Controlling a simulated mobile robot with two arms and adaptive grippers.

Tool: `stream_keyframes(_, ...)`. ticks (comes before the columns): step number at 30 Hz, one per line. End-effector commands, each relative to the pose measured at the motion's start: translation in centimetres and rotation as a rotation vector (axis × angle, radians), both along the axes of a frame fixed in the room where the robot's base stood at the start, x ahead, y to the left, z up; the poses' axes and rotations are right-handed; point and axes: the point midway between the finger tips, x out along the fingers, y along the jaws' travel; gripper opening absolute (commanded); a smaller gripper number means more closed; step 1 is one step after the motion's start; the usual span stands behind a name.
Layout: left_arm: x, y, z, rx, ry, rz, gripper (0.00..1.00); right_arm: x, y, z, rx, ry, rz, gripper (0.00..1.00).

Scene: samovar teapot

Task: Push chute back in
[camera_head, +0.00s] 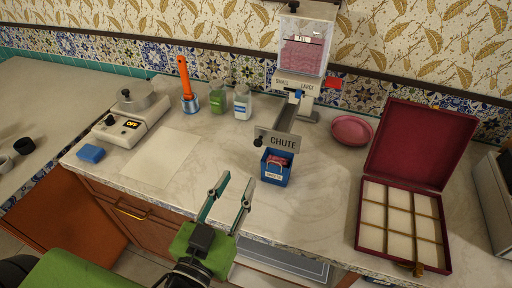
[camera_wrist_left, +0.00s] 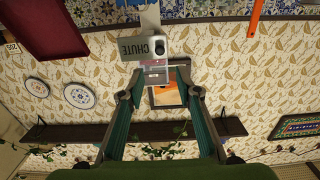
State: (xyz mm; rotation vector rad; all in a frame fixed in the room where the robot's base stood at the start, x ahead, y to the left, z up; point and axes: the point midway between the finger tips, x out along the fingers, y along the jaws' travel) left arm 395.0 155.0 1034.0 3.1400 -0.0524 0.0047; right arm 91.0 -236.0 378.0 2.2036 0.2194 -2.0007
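The chute (camera_head: 283,121) sticks out forward from a candy dispenser (camera_head: 303,48) at the back of the counter. Its grey front plate (camera_head: 282,141) reads CHUTE and has a dark knob at its left end. The plate shows upside down in the left wrist view (camera_wrist_left: 136,48). A small blue box (camera_head: 275,176) with pink contents stands just below the plate. My left gripper (camera_head: 233,186) is open and empty, in front and to the left of the plate and apart from it. Its two fingers also show spread in the left wrist view (camera_wrist_left: 158,92). My right gripper is not in view.
An open maroon box (camera_head: 368,249) with compartments and a pink plate (camera_head: 352,131) are on the right. The counter between is mostly clear.

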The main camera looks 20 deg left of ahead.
Motion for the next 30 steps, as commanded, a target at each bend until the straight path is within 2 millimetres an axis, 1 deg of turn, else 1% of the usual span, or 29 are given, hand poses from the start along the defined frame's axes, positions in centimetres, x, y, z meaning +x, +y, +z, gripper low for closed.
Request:
stream_keyframes(1, 0.6, -0.1, 0.0, 0.002, -0.006, -0.004, 0.31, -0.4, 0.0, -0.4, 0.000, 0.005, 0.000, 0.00)
stream_keyframes(3, 1.4, -0.1, 0.0, 0.004, -0.006, -0.004, 0.31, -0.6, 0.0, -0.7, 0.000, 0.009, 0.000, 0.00)
stream_keyframes(10, 4.1, -0.2, 0.0, 0.003, -0.004, -0.004, 0.31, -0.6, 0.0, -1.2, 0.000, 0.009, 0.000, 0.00)
stream_keyframes(12, 5.2, -0.3, 0.3, 0.003, -0.001, -0.003, 0.31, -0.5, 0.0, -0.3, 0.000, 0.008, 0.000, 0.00)
stream_keyframes(21, 9.7, -0.3, 0.3, 0.003, 0.000, -0.001, 0.31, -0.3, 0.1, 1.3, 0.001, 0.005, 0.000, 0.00)
stream_keyframes(25, 11.1, -0.4, 0.1, 0.002, 0.001, -0.001, 0.31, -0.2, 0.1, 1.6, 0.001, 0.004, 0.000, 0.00)
stream_keyframes(30, 12.0, -0.4, 0.0, 0.001, 0.001, -0.001, 0.31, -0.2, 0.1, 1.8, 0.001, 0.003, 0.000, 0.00)
